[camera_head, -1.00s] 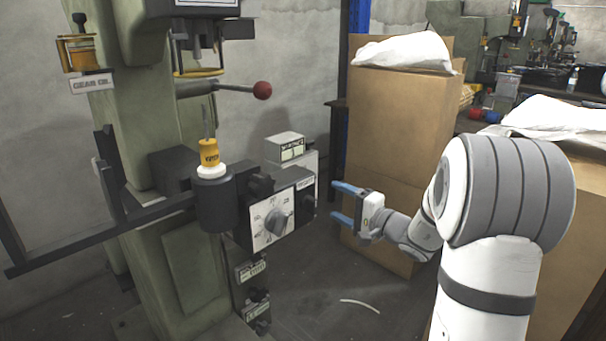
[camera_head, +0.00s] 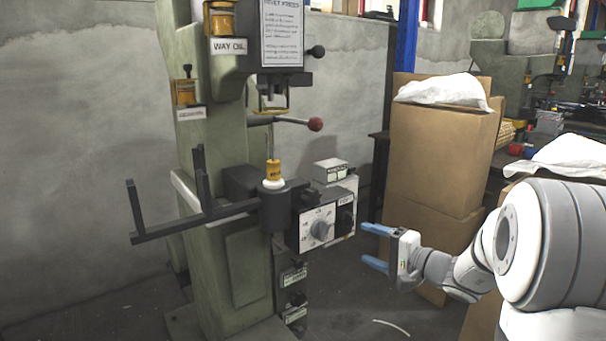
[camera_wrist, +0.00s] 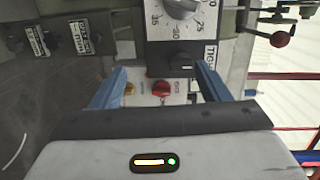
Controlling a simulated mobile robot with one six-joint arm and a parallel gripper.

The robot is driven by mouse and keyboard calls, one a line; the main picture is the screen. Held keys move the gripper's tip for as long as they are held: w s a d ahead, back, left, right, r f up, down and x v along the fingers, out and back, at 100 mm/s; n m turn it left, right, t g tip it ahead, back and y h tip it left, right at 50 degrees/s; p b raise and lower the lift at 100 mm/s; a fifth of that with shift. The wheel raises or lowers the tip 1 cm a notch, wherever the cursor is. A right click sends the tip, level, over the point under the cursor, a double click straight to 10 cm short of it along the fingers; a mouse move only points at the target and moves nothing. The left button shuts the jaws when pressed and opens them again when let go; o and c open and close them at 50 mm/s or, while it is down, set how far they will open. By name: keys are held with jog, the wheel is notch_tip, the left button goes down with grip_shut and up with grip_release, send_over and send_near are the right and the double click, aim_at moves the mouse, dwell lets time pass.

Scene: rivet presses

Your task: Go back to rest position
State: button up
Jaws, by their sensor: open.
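My gripper (camera_head: 376,247) is open and empty, its two blue fingers pointing left toward the rivet press (camera_head: 215,130). It is in free air to the right of the press's control box (camera_head: 318,230), apart from it. In the wrist view, my gripper (camera_wrist: 160,90) shows both blue fingers spread, with the dial panel (camera_wrist: 180,25) and a red knob (camera_wrist: 161,88) beyond them. A yellow and white piece (camera_head: 273,176) sits upright on the press's dark round holder.
Cardboard boxes (camera_head: 440,150) with a white bag (camera_head: 445,90) on top stand behind my arm. A lever with a red ball (camera_head: 315,124) sticks out of the press. A dark bracket (camera_head: 165,230) reaches left. Floor shows between press and boxes.

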jog(key=s+a+r+n+g+h+p, duration=0.1)
jog(key=s+a+r+n+g+p, duration=0.3)
jog(key=s+r+p, duration=0.4)
jog(key=s+a+r+n+g+h+p, duration=0.2)
jog(key=s+a+r+g+p, duration=0.3)
jog(key=s+p, duration=0.4)
jog(key=s+d+r+n+h+p, duration=0.1)
jog(key=s+d+r+h+p, duration=0.3)
jog(key=r+p, duration=0.3)
jog(key=s+d+r+n+h+p, duration=0.2)
jog(key=s+d+r+h+p, duration=0.2)
jog(key=s+r+p, duration=0.3)
jog(key=shift+s+r+h+p, duration=0.2)
jog(key=shift+s+h+p, duration=0.1)
jog(key=shift+p, duration=0.8)
